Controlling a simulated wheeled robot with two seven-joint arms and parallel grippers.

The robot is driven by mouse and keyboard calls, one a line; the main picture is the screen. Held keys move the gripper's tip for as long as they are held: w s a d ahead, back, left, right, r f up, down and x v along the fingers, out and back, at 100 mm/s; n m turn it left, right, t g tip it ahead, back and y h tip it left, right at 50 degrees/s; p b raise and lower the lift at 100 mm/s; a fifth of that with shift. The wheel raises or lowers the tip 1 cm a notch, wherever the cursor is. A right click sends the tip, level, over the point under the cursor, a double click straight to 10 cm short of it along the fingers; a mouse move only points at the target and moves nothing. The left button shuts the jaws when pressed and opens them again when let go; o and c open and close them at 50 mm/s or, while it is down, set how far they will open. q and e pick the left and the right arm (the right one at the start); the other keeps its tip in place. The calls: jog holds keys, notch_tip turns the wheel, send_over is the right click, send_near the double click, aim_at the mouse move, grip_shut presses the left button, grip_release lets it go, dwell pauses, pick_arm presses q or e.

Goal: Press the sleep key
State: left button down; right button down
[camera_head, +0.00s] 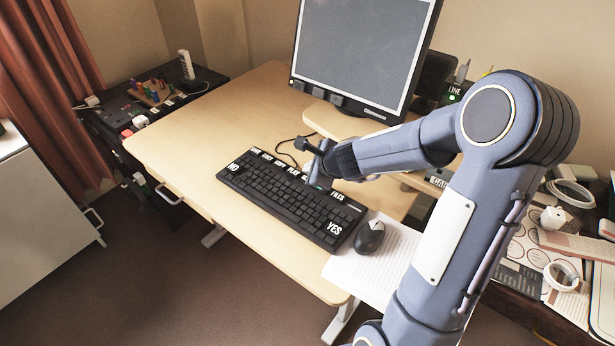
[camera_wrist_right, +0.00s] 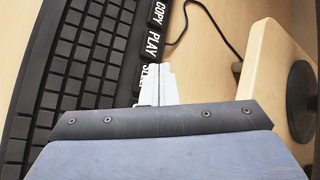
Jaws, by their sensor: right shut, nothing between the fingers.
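The black keyboard (camera_head: 283,195) lies on the pale wooden desk, with large white-lettered keys along its back edge and NO and YES at its ends. My right gripper (camera_head: 318,179) is shut and empty, its fingertips pointing down over the back-row keys right of PLAY. In the right wrist view, the pale fingertips (camera_wrist_right: 162,85) are beside a partly covered key (camera_wrist_right: 147,78) whose visible letters look like the start of SLEEP. COPY (camera_wrist_right: 158,14) and PLAY (camera_wrist_right: 152,43) lie beyond it. I cannot tell whether the fingertips touch the key. My left gripper is not in view.
A monitor (camera_head: 363,45) stands on a wooden riser (camera_head: 335,121) behind the keyboard; the riser's edge is close to my right gripper. A black mouse (camera_head: 370,237) lies right of the keyboard. A thin cable runs behind the keys. The desk's left part (camera_head: 205,130) is clear.

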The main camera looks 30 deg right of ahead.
notch_tip(320, 180, up, 4)
jog(key=p, duration=0.3)
jog(key=shift+r+p, duration=0.2)
jog(key=shift+p, duration=0.1)
jog(key=shift+f, duration=0.1)
jog(key=s+a+r+n+y+p, duration=0.45)
jog(key=s+a+r+n, duration=0.65)
jog(key=s+r+n, duration=0.3)
jog(key=s+r+n+g+h+p, duration=0.1)
jog(key=s+n+g+p, duration=0.1)
jog(key=s+n, duration=0.8)
jog(key=s+g, duration=0.1)
jog(key=s, duration=0.2)
jog(key=shift+s+a+g+p, duration=0.3)
jog(key=shift+s+a+p, duration=0.1)
